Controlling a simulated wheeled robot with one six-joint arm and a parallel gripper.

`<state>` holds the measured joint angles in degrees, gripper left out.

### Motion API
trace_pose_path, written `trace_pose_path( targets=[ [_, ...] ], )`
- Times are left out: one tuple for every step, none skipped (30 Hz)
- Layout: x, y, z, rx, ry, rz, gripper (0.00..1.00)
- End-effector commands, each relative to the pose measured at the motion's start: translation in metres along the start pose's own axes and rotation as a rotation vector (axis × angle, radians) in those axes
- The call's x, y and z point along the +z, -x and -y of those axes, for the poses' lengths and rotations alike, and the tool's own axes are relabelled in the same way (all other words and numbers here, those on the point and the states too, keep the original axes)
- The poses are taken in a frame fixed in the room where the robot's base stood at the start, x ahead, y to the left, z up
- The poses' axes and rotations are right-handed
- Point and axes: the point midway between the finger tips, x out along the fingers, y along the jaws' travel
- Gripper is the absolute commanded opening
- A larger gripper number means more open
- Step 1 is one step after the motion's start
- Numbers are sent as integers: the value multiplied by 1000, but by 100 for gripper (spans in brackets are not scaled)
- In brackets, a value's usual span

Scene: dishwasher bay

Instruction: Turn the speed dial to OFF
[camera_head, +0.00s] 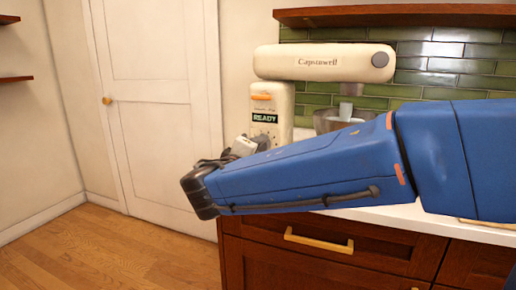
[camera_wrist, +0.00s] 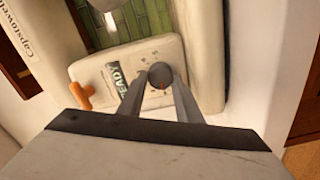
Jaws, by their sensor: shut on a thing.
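The cream stand mixer (camera_head: 322,63) stands on the counter, with an orange lever (camera_head: 261,97) and a READY display (camera_head: 265,118) on its column. In the wrist view the column face (camera_wrist: 172,53) shows tilted, with the display (camera_wrist: 119,77) and the orange lever (camera_wrist: 80,95) to the left. The round grey speed dial (camera_wrist: 160,75) sits between the fingertips of my gripper (camera_wrist: 159,84), which is shut on it. Marks around the dial show, but they are too small to read.
The mixer bowl (camera_head: 335,121) is under the mixer head, partly behind my arm. Wooden drawers (camera_head: 320,250) with a brass handle are below the white counter (camera_head: 385,217). A green tiled wall (camera_head: 440,65) is behind. The floor (camera_head: 110,250) at left is clear.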

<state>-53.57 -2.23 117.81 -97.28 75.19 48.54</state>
Motion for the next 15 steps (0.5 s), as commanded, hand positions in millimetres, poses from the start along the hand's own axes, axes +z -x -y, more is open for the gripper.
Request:
trace_pose_path(
  targets=[
    [0, 0, 1, -1, 19, -1, 9],
    [0, 0, 1, -1, 29, -1, 9],
    [0, 0, 1, -1, 42, -1, 9],
    [0, 0, 1, -1, 50, -1, 9],
    [0, 0, 1, -1, 57, -1, 9],
    [0, 0, 1, -1, 65, -1, 9],
    [0, 0, 1, -1, 71, -1, 9],
    [0, 0, 1, -1, 75, -1, 9],
    [0, 0, 1, -1, 80, -1, 9],
    [0, 0, 1, -1, 82, -1, 9],
    [0, 0, 1, -1, 84, -1, 9],
    [0, 0, 1, -1, 85, -1, 9],
    [0, 0, 1, -1, 86, -1, 9],
    [0, 0, 1, -1, 87, -1, 9],
    [0, 0, 1, -1, 87, -1, 9]
  ],
)
